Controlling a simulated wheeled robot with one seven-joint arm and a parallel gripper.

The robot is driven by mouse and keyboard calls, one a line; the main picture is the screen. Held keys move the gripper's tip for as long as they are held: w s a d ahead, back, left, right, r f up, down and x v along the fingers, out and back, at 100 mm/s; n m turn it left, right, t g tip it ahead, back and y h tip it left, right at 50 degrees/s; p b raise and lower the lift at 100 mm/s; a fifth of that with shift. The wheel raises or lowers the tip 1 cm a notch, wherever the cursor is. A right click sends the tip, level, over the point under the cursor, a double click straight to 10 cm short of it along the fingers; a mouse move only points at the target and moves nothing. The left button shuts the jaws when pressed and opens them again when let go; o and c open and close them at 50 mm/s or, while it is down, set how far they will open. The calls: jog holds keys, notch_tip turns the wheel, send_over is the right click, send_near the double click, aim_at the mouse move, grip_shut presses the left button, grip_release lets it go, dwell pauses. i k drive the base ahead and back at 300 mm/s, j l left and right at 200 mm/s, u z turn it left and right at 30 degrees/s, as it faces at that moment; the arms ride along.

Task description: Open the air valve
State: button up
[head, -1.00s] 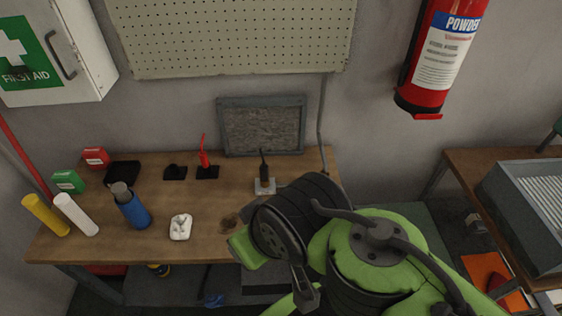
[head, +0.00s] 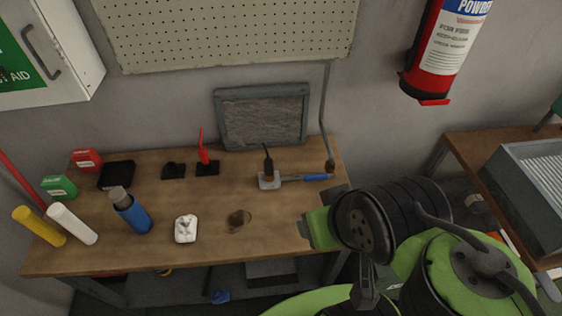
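A pipe (head: 325,110) runs down the wall to a small brownish fitting (head: 330,165) at the back right corner of the wooden bench; this looks like the air valve. A blue handle (head: 317,177) lies just in front of the fitting. A grey bar joins it to a grey block with a dark upright post (head: 268,178). I cannot tell whether the handle belongs to the valve or to the block. My green and black arm fills the lower right, in front of the bench's right end. My gripper's fingertips cannot be made out.
On the bench (head: 150,255) stand a blue bottle (head: 133,215), yellow and white tubes, red and green boxes, a white crumpled piece (head: 186,229) and a red-handled tool (head: 203,150). A framed panel (head: 262,117) leans at the back. A fire extinguisher (head: 440,55) hangs at right.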

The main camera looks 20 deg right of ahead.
aim_at(318, 177)
jog(key=k+u, duration=0.15)
jog(key=u, duration=0.25)
jog(key=k+u, duration=0.2)
jog(key=u, duration=0.25)
jog(key=k+j+u, duration=0.15)
jog(key=u, duration=0.25)
